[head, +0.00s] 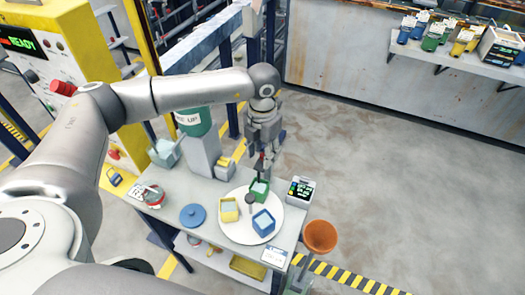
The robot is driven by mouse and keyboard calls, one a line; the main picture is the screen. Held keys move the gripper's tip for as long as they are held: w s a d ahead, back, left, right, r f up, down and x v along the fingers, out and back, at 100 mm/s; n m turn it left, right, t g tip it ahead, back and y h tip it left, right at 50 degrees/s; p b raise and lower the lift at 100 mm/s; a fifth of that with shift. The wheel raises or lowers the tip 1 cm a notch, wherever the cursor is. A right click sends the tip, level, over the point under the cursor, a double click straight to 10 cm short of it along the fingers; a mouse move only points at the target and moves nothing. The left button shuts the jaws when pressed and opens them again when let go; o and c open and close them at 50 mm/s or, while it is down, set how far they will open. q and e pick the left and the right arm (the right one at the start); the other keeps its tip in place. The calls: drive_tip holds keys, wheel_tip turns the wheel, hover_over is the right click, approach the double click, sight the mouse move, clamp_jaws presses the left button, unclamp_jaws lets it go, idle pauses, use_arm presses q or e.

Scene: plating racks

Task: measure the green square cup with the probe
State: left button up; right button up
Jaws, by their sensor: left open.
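The green square cup (260,188) stands on a round white plate (234,232) on the grey table, at the plate's far edge. It holds something pale. My left gripper (262,160) is open and points down just above the green cup. A small dark and red piece shows between or behind its fingers; I cannot tell what it is. A small meter (301,189) with a lit green display stands right of the plate. I cannot clearly make out the probe. My right gripper is not in view.
A yellow square cup (229,210) and a blue square cup (263,222) share the plate, with a grey knobbed post (249,201) between the cups. A blue lid (193,215) lies left. An orange funnel-like bowl (320,236) stands beyond the table's right edge. Open floor lies right.

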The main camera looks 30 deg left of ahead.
use_arm(q)
drive_tip(key=shift+r, duration=0.1)
wheel_tip(320, 180, up, 12)
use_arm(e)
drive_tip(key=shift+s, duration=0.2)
